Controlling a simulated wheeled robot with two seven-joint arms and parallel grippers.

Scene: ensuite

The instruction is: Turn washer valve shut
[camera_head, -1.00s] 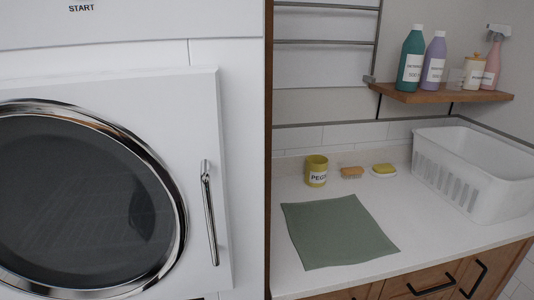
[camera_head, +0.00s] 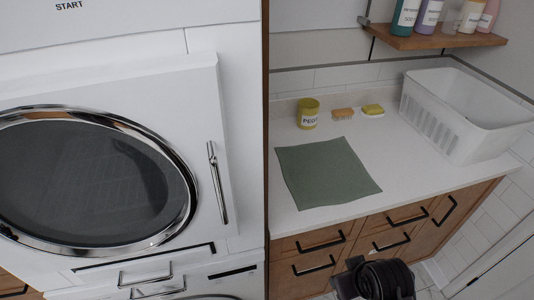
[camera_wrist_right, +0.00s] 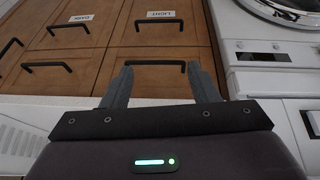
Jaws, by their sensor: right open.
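No valve can be made out in either view. A white front-loading machine (camera_head: 225,120) with a round dark glass door (camera_head: 85,185) and an upright chrome handle (camera_head: 217,183) fills the left of the head view. The top of a second white machine (camera_head: 225,285) shows below it. Part of a machine with a chrome door ring (camera_wrist_right: 285,12) is at the upper right of the right wrist view. My right gripper (camera_wrist_right: 160,68) is open and empty, in front of wooden drawers. My left gripper is out of view.
Right of the machines is a white counter (camera_head: 420,160) with a green cloth (camera_head: 328,172), a yellow peg pot (camera_head: 308,114), brushes or sponges and a white basket (camera_head: 440,125). Wooden drawers (camera_head: 320,245) with black handles are beneath. A shelf (camera_head: 435,38) holds bottles.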

